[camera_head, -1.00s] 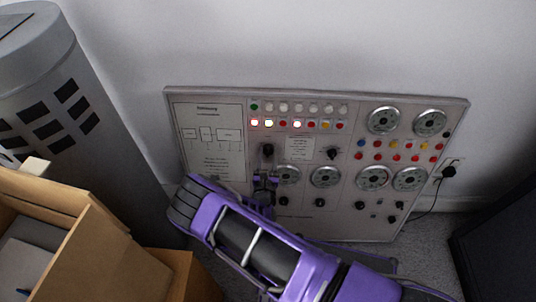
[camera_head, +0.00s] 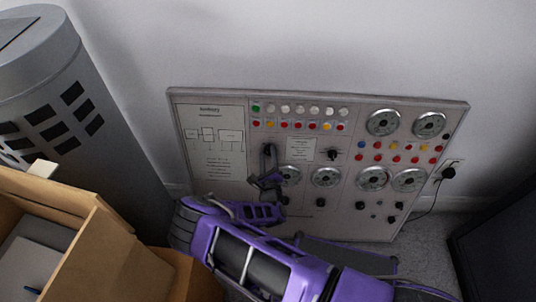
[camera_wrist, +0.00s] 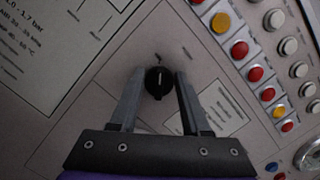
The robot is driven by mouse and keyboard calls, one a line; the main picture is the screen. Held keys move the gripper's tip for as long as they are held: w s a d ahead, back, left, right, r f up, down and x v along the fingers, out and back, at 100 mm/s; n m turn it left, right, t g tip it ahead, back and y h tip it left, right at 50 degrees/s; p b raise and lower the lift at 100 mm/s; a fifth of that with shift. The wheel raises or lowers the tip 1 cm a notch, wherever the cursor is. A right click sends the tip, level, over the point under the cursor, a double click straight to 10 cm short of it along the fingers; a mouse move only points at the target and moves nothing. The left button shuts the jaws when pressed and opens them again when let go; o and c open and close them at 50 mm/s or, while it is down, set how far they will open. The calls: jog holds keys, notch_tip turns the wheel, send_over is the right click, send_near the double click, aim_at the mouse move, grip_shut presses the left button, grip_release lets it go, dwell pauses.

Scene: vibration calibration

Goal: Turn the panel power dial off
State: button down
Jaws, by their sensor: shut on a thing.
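The grey control panel (camera_head: 345,225) leans against the wall, with dials, gauges and rows of lights. Its black power dial (camera_wrist: 158,86) is in the middle of the wrist view, between my fingertips. My gripper (camera_wrist: 158,77) is shut on it, one finger on each side. In the head view my gripper (camera_head: 269,152) is at the upper left part of the panel, beside the printed diagram, and mostly hides the dial.
A grey cylinder with dark square holes (camera_head: 40,110) and an open cardboard box (camera_head: 95,245) stand at the left. A black plug (camera_head: 448,173) sits in the wall socket right of the panel. A dark box (camera_head: 500,235) stands at the right.

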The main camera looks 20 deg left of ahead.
jog(key=shift+n, duration=0.6)
jog(key=shift+f, duration=0.1)
jog(key=shift+c, duration=1.9)
grip_release()
jog(key=p+v, duration=0.2)
jog(key=v, duration=1.5)
jog(key=shift+s+d, duration=0.2)
